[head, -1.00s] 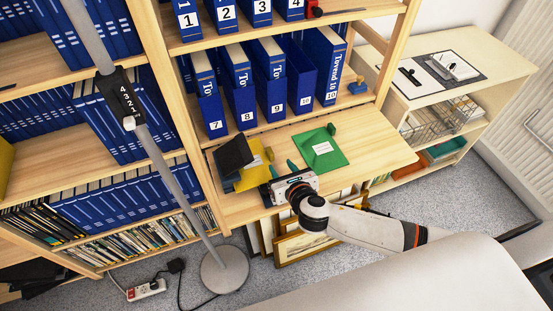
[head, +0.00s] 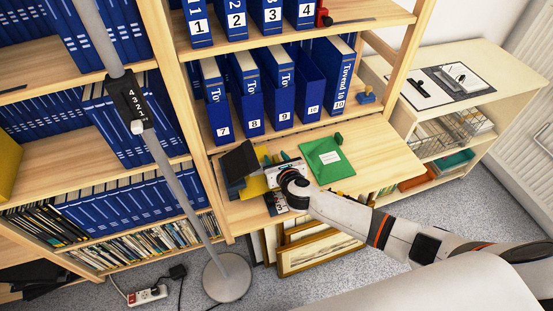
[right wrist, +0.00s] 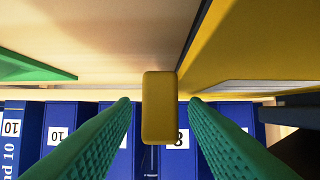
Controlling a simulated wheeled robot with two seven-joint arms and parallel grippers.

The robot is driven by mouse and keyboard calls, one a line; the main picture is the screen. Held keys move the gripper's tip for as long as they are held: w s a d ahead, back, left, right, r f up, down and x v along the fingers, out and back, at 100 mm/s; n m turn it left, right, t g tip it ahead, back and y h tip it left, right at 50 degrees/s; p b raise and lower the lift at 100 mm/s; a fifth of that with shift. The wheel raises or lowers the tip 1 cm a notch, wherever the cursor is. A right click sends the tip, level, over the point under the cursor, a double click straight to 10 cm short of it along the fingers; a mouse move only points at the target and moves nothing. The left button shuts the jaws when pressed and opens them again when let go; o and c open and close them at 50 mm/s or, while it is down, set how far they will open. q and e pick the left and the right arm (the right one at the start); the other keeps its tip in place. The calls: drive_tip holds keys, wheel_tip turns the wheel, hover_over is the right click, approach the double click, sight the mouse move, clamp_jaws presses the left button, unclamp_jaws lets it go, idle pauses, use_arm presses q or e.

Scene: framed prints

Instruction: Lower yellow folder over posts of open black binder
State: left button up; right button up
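The yellow folder (head: 255,187) lies at the left of the pull-out wooden shelf; its yellow face with a pale edge fills the upper right of the right wrist view (right wrist: 245,45). The black binder (head: 238,161) stands open beside it on the left, its dark cover raised; its posts cannot be made out. My right gripper (head: 272,158) is at the folder's right side. In the right wrist view its two green fingers stand apart on either side of a yellow tab (right wrist: 160,108), with gaps on both sides. My left gripper is not in view.
A green folder (head: 327,160) with a white label lies to the right on the wooden shelf (head: 375,155). Blue numbered binders (head: 280,98) stand behind. A grey pole (head: 165,165) rises at left. Framed prints (head: 318,252) lean below the shelf.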

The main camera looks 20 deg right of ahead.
clamp_jaws()
drive_tip(key=shift+d, duration=0.2)
drive_tip(key=shift+w+d+p, duration=0.1)
drive_tip(key=shift+d+p, duration=0.2)
drive_tip(key=shift+d, duration=2.35)
unclamp_jaws()
